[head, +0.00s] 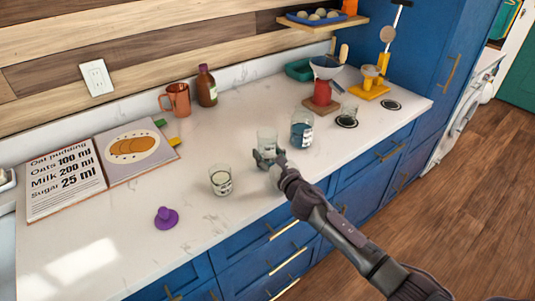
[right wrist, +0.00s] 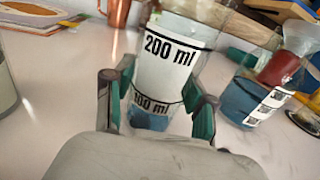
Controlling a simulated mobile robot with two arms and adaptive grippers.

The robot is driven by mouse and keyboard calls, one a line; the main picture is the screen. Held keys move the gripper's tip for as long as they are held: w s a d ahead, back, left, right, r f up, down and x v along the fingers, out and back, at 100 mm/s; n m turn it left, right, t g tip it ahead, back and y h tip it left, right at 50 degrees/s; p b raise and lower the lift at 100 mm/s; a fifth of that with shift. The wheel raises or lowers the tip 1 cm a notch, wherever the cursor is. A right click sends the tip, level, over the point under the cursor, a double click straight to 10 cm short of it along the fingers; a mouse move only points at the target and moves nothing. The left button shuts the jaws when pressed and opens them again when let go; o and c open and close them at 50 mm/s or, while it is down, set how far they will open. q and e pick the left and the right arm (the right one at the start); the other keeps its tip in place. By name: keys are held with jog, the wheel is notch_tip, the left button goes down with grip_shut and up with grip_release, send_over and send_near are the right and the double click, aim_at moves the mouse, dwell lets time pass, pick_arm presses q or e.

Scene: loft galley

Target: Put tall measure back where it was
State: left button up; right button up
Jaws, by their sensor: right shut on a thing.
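The tall measure (head: 267,138) is a clear glass with a white label. In the right wrist view the measure (right wrist: 166,66) reads "200 ml" and "100 ml", with some blue at its bottom. My right gripper (head: 268,158) is shut on its lower part, one finger on each side (right wrist: 158,112). The measure is upright, at or just above the counter; I cannot tell whether it touches. Two dark round marks lie at the counter's right end: one bare (head: 391,104), one (head: 346,122) under a small glass (head: 349,111). My left gripper is not in view.
A jar with blue contents (head: 302,132) stands close right of the measure. A labelled glass (head: 220,182) stands to its left, a purple stopper (head: 166,217) farther left. The counter's middle (head: 245,115) is clear.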

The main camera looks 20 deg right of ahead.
jog(key=shift+f, duration=0.25)
jog(key=o, duration=1.4)
jog(key=shift+r, duration=0.1)
jog(key=shift+c, duration=0.2)
jog(key=shift+r, duration=0.1)
jog(key=shift+s+r, duration=0.1)
jog(key=shift+s, duration=0.1)
jog(key=s+d+b, duration=0.1)
jog(key=s+d, duration=0.1)
jog(key=s, duration=0.9)
jog(key=shift+s, duration=0.25)
jog(key=shift+d, duration=0.1)
